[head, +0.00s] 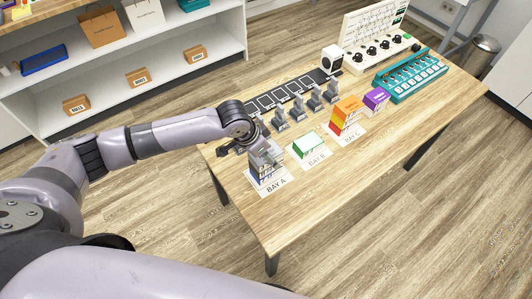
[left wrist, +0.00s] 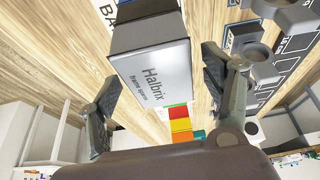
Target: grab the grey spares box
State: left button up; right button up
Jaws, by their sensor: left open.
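The grey spares box (head: 266,172) stands on the white BAY A card (head: 270,188) at the near left end of the table. In the left wrist view the box (left wrist: 152,72) shows a light grey face reading "Halbrix frame spares", with dark sides. My left gripper (head: 262,147) is at the top of the box and hides part of it. In the left wrist view my left gripper (left wrist: 160,88) is open, with one finger on either side of the box face and visible gaps. I cannot tell how deep the fingers reach. My right gripper is not in view.
A green and white box (head: 309,146) stands at BAY B, and an orange and red stack (head: 346,114) at BAY C. A purple box (head: 376,99) and a teal rack (head: 410,76) are farther right. Grey upright holders (head: 298,109) stand close behind. The table's front strip is clear.

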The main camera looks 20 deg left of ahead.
pick_arm(q)
jog(key=shift+w+f, duration=0.1)
jog(key=shift+f, duration=0.15)
jog(key=shift+c, duration=0.5)
jog(key=c, duration=1.2)
